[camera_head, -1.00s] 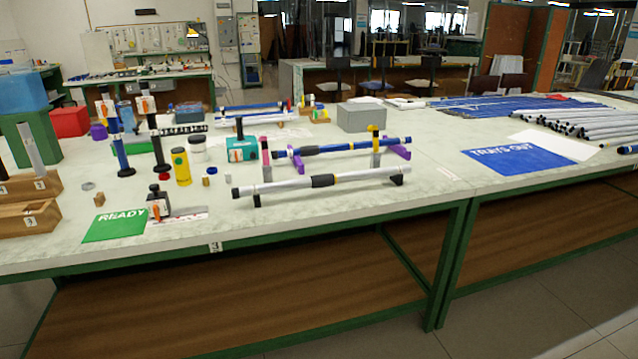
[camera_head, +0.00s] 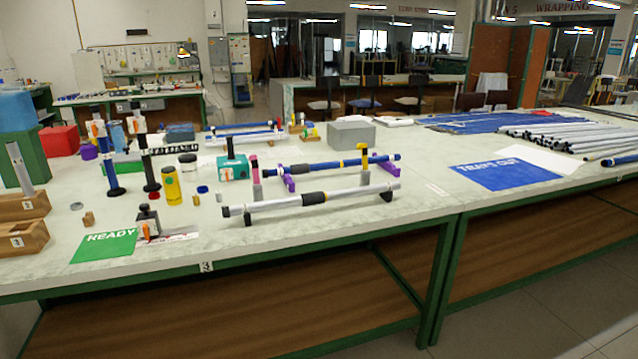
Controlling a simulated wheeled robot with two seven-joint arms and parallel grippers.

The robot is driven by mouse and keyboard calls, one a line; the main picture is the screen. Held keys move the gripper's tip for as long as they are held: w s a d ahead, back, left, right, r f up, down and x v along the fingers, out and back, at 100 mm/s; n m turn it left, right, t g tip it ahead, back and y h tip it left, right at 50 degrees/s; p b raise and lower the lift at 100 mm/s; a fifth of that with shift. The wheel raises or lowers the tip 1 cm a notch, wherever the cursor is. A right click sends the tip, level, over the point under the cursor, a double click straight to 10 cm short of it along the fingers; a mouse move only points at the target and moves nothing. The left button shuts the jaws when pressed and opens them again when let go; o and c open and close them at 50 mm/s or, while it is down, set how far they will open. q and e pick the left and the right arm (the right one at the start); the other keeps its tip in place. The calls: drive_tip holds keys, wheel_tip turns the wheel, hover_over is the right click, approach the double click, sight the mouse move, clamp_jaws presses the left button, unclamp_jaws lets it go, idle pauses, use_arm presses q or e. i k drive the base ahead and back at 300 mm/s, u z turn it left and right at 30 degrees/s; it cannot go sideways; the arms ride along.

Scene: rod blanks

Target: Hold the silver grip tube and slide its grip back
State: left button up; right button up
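The silver grip tube (camera_head: 350,194) lies across the front of the workbench, near its middle, raised on small black supports. Its black grip (camera_head: 314,198) sits around the tube, a little left of the tube's middle. Neither of my grippers shows in the head view, and nothing of mine touches the tube.
A blue tube (camera_head: 335,166) lies behind on purple stands. A green READY mat (camera_head: 104,246), a small black device (camera_head: 148,222) and a yellow canister (camera_head: 172,186) stand left. A blue mat (camera_head: 505,174) and several grey tubes lie right. The bench's front strip is mostly clear.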

sight(314, 198)
drive_tip(key=z, duration=0.35)
drive_tip(key=k, duration=0.5)
drive_tip(key=z, duration=0.95)
drive_tip(key=i, duration=1.65)
drive_tip(key=u, duration=1.25)
drive_tip(key=i, duration=0.9)
drive_tip(key=u, duration=0.95)
